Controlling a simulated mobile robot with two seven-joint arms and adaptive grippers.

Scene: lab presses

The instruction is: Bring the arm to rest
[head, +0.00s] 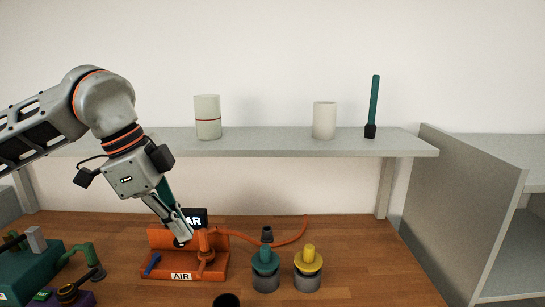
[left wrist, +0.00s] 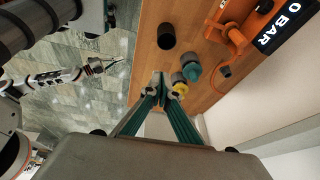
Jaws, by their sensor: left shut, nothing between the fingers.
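My left gripper (head: 181,238) is shut and empty, pointing down in front of the orange AIR stand (head: 215,265) in the head view. I cannot tell whether it touches the stand. In the left wrist view its fingertips (left wrist: 161,88) are together, with nothing between them. My right arm shows only in the left wrist view, over the tiled floor; its gripper (left wrist: 110,66) is too small to judge.
On the wooden table stand a teal-topped part (head: 265,270), a yellow-topped part (head: 308,268), a black cup (head: 226,300) and a teal fixture (head: 30,270) at left. A grey shelf (head: 270,145) crosses behind. The table's right side is clear.

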